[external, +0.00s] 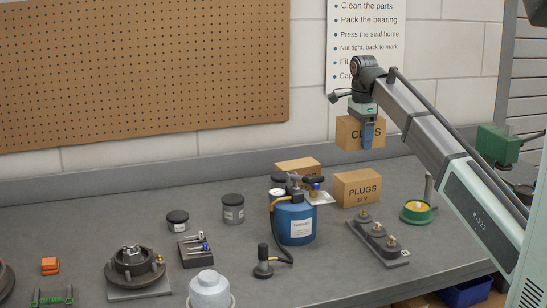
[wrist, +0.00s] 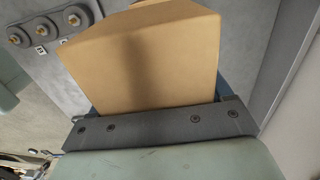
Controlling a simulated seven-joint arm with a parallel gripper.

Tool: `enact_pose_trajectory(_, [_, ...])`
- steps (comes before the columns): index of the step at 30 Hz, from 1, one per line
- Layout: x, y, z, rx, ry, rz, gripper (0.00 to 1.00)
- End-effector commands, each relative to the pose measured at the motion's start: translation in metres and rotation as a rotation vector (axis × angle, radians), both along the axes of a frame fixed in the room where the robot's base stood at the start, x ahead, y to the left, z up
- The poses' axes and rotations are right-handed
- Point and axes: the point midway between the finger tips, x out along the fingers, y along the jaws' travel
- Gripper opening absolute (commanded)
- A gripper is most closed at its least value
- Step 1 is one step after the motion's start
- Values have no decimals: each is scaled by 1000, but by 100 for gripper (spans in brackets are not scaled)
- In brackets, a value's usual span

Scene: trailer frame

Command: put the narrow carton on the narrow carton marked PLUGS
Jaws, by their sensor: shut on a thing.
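A tan narrow carton (external: 348,132) is in my gripper (external: 368,134), in the air in front of the wall. Its lettering starts with CL and ends in S; a blue finger covers the middle. In the wrist view the carton (wrist: 140,60) fills the space between the fingers. The narrow carton marked PLUGS (external: 358,190) stands on the grey bench, below the held carton in the external view, with a visible gap between them. I cannot make out the PLUGS carton in the wrist view.
Left of the PLUGS carton stands a blue canister (external: 296,224) with a hose, another carton (external: 296,166) partly hidden behind it. A grey plate with several knobs (external: 376,236) lies in front. A green dish (external: 417,213) is at right. The pegboard (external: 140,70) hangs behind.

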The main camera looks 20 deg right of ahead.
Motion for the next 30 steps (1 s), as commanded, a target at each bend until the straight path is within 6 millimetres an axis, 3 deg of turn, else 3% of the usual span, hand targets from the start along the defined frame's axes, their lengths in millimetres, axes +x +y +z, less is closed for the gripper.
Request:
enact_pose_trajectory(9, [-1,0,-49,0,1,0,43])
enact_pose_trajectory(21, [0,0,-85,0,1,1,43])
enact_pose_trajectory(30, [1,0,-91,0,-1,1,43])
